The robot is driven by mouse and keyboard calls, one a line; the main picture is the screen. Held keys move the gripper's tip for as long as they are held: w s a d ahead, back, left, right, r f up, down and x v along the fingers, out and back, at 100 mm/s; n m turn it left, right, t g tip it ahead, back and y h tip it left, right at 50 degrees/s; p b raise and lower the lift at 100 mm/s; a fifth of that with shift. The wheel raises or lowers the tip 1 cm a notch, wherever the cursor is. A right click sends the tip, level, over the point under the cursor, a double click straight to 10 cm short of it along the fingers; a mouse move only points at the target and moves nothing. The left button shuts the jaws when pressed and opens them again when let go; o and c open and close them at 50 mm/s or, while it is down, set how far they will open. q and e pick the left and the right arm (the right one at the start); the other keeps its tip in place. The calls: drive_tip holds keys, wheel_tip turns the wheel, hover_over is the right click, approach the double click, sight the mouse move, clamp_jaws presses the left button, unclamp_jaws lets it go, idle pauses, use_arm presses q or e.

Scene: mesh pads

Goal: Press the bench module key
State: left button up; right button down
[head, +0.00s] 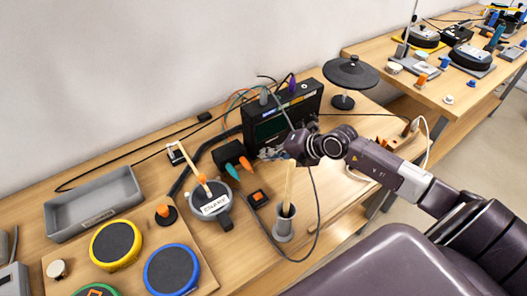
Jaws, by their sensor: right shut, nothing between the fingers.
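The bench module (268,128) is a black box with a dark screen. It stands on the wooden bench against the wall, in the upper middle of the head view. My right gripper (270,153) reaches in from the right and is shut and empty. Its fingertips are at the lower front of the module; I cannot tell whether they touch it. The gripper and wrist hide the lower right part of the module's front, and I cannot make out a key there. My left gripper is not in view.
A grey cup with wooden sticks (284,226) stands just in front of my right gripper. A black box with green and orange plugs (230,156) is left of it. A round black pad on a stand (350,74) is behind right. Cables cross the bench.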

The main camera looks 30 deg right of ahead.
drive_tip(key=shift+w, duration=0.25)
drive_tip(key=shift+w, duration=0.1)
idle(0.4)
drive_tip(key=shift+s+p, duration=0.6)
drive_tip(key=shift+p, duration=0.05)
drive_tip(key=shift+s+p, duration=0.5)
drive_tip(key=s+p, duration=0.2)
drive_tip(key=s, duration=0.1)
drive_tip(key=shift+s+d+r, duration=0.15)
drive_tip(key=shift+s+d, duration=0.05)
drive_tip(key=shift+s, duration=0.05)
drive_tip(key=shift+s+p, duration=0.6)
drive_tip(key=shift+s, duration=0.15)
